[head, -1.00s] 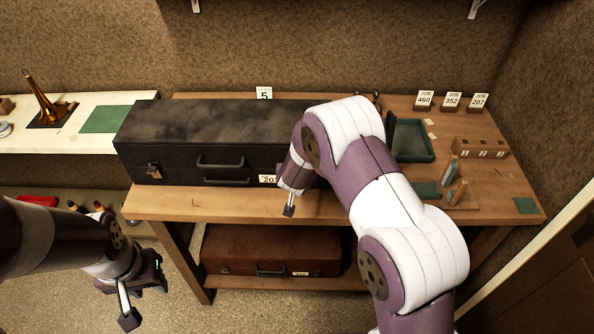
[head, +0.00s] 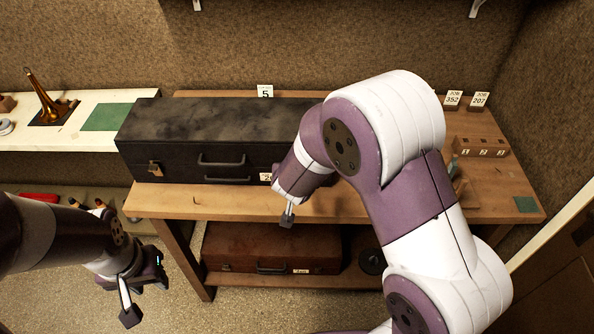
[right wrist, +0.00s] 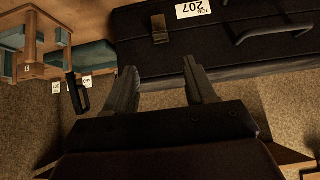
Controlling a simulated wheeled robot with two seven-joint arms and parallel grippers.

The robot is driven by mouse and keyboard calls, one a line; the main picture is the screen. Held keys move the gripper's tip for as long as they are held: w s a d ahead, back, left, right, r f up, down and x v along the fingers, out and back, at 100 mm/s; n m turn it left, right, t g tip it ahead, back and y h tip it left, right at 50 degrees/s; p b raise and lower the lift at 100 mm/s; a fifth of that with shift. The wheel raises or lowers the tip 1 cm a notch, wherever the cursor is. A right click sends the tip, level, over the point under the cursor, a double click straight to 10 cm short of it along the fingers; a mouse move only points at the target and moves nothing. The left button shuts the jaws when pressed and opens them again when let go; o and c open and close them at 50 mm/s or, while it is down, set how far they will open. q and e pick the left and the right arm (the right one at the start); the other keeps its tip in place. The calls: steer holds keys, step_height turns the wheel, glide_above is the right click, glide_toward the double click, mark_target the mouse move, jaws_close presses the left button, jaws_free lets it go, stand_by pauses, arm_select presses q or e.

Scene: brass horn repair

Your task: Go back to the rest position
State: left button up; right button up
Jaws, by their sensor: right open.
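My left gripper (head: 135,300) hangs at the lower left of the head view, in front of the bench and over the floor. Its jaw gap does not show clearly. My right gripper (head: 287,218) is in front of the long black case, just over the bench's front edge in the picture. In the right wrist view my right gripper (right wrist: 160,78) has its two fingers apart with nothing between them. The black case (head: 210,120) lies closed on the bench; its latch (right wrist: 160,30) and handle show near the fingers, apart from them.
The wooden bench (head: 160,203) carries the case, number cards (head: 479,100) and a wooden block (head: 480,148). A brown case (head: 240,250) lies on the lower shelf. A brass horn part (head: 45,98) stands on the white side table (head: 100,148). My right arm hides the bench's right middle.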

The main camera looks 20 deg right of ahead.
stand_by(0.3)
steer(key=s+a+f+n+g+y, duration=0.1)
steer(key=s+a+f+g+y, duration=0.25)
steer(key=s, duration=0.25)
steer(key=s+d+r+n+g, duration=0.1)
steer(key=s+d, duration=0.2)
steer(key=s, duration=0.3)
steer(key=s+d+r+n+g+h+b, duration=0.1)
steer(key=s+d+r+g, duration=0.1)
steer(key=s+d, duration=0.2)
steer(key=s, duration=0.3)
steer(key=shift+s+d+r+b, duration=0.15)
steer(key=shift+b, duration=0.15)
steer(key=shift+s+d+n+g, duration=0.1)
steer(key=shift+s+n+g, duration=0.05)
steer(key=shift+n+g, duration=0.15)
